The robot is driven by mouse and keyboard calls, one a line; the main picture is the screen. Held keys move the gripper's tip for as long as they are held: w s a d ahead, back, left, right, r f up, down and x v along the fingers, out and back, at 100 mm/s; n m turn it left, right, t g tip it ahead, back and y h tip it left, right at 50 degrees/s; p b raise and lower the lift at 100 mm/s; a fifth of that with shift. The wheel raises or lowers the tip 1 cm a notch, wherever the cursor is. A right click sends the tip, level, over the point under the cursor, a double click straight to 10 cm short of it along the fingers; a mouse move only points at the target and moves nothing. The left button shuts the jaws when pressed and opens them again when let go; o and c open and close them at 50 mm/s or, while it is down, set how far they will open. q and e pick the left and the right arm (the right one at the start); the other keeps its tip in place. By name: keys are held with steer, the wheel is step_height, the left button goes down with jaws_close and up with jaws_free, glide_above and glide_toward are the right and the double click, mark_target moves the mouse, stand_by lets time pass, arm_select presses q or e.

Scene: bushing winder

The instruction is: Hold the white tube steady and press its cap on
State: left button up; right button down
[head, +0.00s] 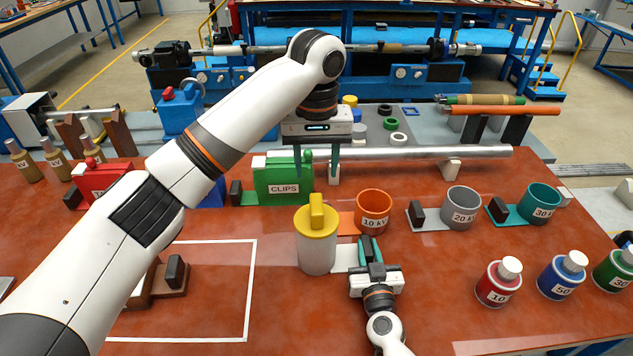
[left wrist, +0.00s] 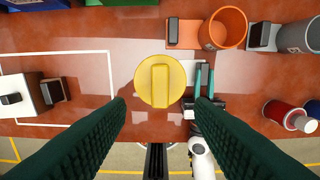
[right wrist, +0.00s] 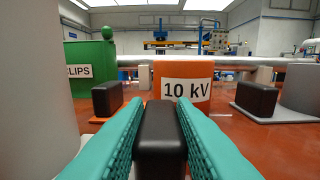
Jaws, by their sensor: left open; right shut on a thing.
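The white tube (head: 316,256) stands upright on the red table, with a yellow cap (head: 312,224) with a raised bar handle on top. Whether the cap is fully seated I cannot tell. My left gripper (head: 316,170) is open and empty above the cap; the left wrist view shows the cap (left wrist: 161,78) from above, ahead of the spread fingers. My right gripper (head: 368,252) is shut on a black block handle (right wrist: 166,140) beside the tube. This handle stands by a white plate (head: 343,258) next to the tube. The tube's side (right wrist: 30,110) fills the right wrist view's left edge.
An orange 10 kV cup (head: 374,212) stands close behind the right gripper, with grey (head: 461,207) and teal (head: 538,203) cups further right. The green CLIPS box (head: 284,182) is behind the tube. Labelled bottles (head: 498,284) stand at the right. The front middle is clear.

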arm_select(q)
steer(key=shift+r, duration=0.5)
arm_select(e)
steer(key=c, duration=1.1)
jaws_free()
